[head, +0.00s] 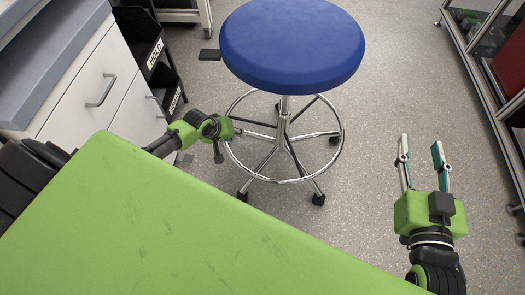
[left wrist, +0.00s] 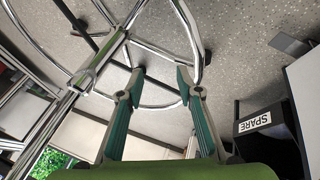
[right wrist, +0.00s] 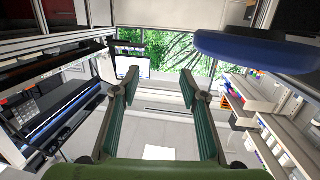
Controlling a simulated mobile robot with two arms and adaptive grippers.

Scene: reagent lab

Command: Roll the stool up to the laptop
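The stool has a round blue seat (head: 292,45), a chrome column, a chrome foot ring (head: 284,182) and a base on castors. It stands upright on the floor. My left gripper (head: 226,138) is at the left side of the foot ring. In the left wrist view its fingers (left wrist: 158,76) are apart, with part of the chrome ring (left wrist: 152,105) showing between them; contact cannot be told. My right gripper (head: 420,145) is open and empty, right of the stool. The seat edge (right wrist: 255,50) shows in the right wrist view. I cannot clearly identify the laptop; a small bright screen (right wrist: 133,66) shows far off there.
A metal-framed rack (head: 480,90) runs along the right. Grey floor (head: 390,90) is clear between stool and rack.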

